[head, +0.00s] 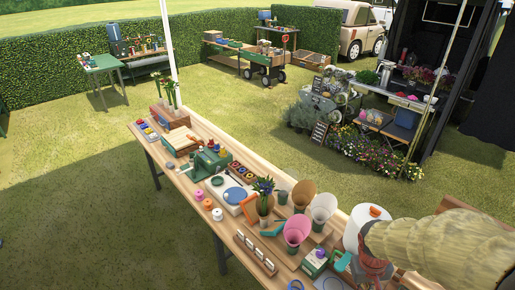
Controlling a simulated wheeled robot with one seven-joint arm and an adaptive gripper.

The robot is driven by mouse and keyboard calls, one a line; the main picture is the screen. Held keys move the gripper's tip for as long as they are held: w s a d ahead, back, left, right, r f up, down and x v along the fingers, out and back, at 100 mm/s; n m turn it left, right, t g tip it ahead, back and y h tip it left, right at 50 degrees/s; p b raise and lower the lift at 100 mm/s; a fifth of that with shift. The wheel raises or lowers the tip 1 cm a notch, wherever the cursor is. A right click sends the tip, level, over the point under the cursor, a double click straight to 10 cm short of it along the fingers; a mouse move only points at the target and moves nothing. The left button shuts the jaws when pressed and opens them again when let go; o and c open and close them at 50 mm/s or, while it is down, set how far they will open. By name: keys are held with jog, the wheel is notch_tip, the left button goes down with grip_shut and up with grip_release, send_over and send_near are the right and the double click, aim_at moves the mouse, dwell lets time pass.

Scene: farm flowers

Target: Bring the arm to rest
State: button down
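No part of my arm or gripper can be made out in the head view, so whether the gripper is open or shut does not show. The long wooden work table (188,188) runs from the middle left to the lower right. On its near part stand a cream paper cone (322,208), a pink cone (297,228) and a tan cone (303,192).
A green machine (208,162), spools (217,214) and a wooden rack (256,252) crowd the table. A white container with an orange top (372,218) stands near the straw bundle. Grass (110,215) left of the table is clear. A flower stall (410,100) stands at the right.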

jog(key=s+a+r+t+y+b, duration=0.1)
jog(key=s+a+r+t+b, duration=0.1)
jog(key=a+b, duration=0.4)
jog(key=s+a+r+n+t+y+b, duration=0.1)
jog(key=s+a+r+t+b, duration=0.1)
jog(key=a+b, duration=0.5)
notch_tip(320, 180, up, 3)
jog(key=shift+s+a+f+t, duration=0.15)
jog(key=shift+a+f+t, duration=0.05)
jog(key=shift+a+t, duration=0.55)
